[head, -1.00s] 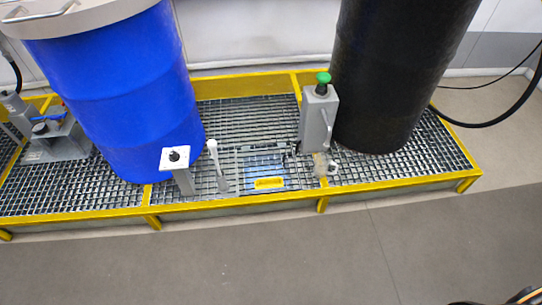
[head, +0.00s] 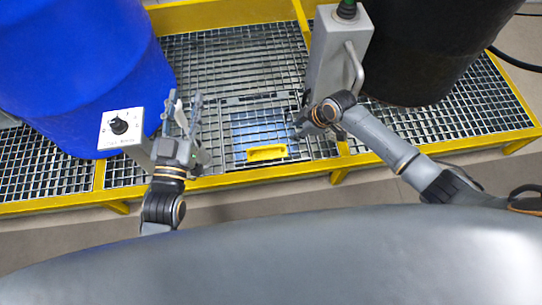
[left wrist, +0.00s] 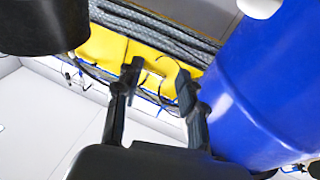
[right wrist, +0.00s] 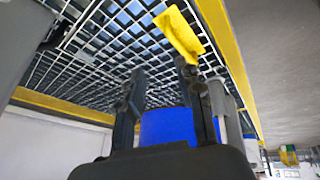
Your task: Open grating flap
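The grating flap (head: 288,141) lies flat in the grating floor of the yellow-framed platform, with a blue area showing under its bars. Its yellow handle (head: 267,153) is at the flap's near edge; the handle also shows at the top of the right wrist view (right wrist: 180,34). My left gripper (head: 186,110) is open and empty, left of the flap near the switch post. My right gripper (head: 300,122) is over the flap's right side, right of the handle and apart from it. Its fingers stand apart and empty in the right wrist view (right wrist: 158,88).
A blue drum (head: 75,70) stands at left and a black drum (head: 420,50) at right. A switch post (head: 121,127) stands left of the flap. A grey box with a green button (head: 335,60) stands behind the flap on the right. The yellow rim (head: 225,180) runs along the front.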

